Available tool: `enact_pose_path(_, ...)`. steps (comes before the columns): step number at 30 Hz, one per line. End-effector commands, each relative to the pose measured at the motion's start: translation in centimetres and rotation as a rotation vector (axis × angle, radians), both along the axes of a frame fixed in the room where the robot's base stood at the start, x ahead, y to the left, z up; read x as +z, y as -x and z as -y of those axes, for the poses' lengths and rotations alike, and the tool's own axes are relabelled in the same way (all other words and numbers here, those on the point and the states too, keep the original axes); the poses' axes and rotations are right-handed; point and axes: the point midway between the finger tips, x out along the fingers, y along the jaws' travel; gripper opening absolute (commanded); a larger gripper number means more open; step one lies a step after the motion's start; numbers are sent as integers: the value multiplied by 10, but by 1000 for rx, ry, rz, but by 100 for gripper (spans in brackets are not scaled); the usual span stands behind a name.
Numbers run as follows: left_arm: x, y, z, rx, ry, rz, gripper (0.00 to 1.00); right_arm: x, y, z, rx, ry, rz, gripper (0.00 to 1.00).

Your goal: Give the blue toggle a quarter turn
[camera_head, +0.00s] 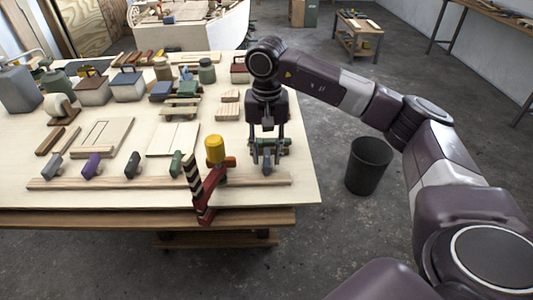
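A row of toggles stands along a wooden strip (110,183) at the front of the workbench. The blue-grey toggle (267,161) is at the right end of the row. My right gripper (268,153) points straight down over it, with its fingers spread apart on either side of the toggle. I cannot tell whether either finger touches it. The gripper hides part of the toggle. The other toggles include a grey one (52,163), a purple one (91,165), a dark one (132,165) and a green one (176,163). My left gripper is not in view.
A red clamp with a striped bar (208,193) and a yellow cylinder (214,149) stand just left of my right gripper. Boxes, jars and wood pieces fill the back of the workbench (295,178). A black bin (368,165) stands on the floor at the right.

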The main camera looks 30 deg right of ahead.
Motion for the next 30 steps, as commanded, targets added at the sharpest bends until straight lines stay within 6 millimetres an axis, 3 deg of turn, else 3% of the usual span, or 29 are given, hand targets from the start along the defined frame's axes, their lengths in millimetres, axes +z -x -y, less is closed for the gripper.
enact_pose_path(6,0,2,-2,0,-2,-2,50,0,1,-1,1,0,-3,30)
enact_pose_path(10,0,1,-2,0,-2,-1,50,11,0,-1,1,0,-1,30)
enact_pose_path(22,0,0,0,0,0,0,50,99,0,-1,1,-2,3,30)
enact_pose_path(30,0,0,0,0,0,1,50,117,0,0,0,1,-1,30)
